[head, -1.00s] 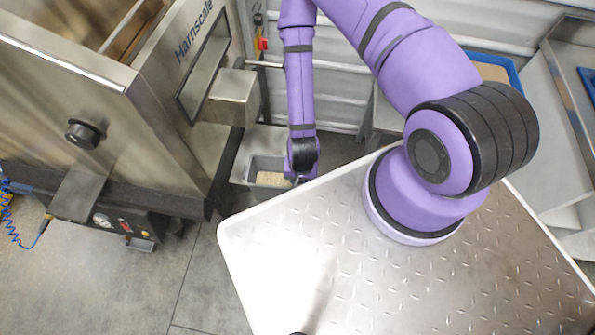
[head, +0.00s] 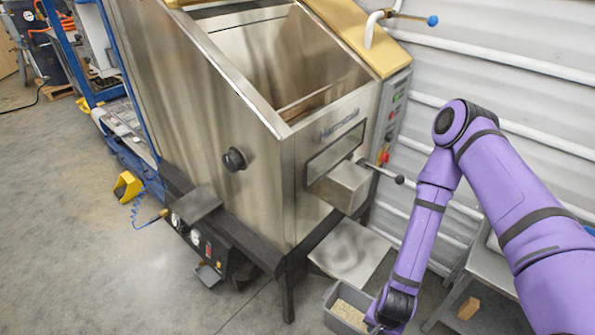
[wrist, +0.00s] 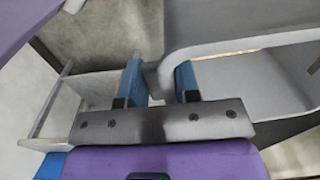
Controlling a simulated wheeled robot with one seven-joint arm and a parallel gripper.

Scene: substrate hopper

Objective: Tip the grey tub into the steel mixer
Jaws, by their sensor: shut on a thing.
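The grey tub (head: 329,318) is at the bottom of the head view, upright, with pale grainy material inside. In the wrist view its grey wall and rim (wrist: 245,47) fill the upper right. My gripper (wrist: 160,82) has its two blue fingers closed on either side of part of the tub's edge. In the head view my gripper is at the tub's right side, and its fingers are mostly hidden by my wrist. The steel mixer (head: 235,95) stands left of my arm, with its wide top open. The tub is low, well below the mixer's opening.
A steel box (head: 345,187) and a rod with a dark knob (head: 399,180) jut from the mixer's right side, close to my arm. A flat steel plate (head: 350,250) lies beside the tub. A grey bench (head: 500,270) stands to the right. Open floor lies at left.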

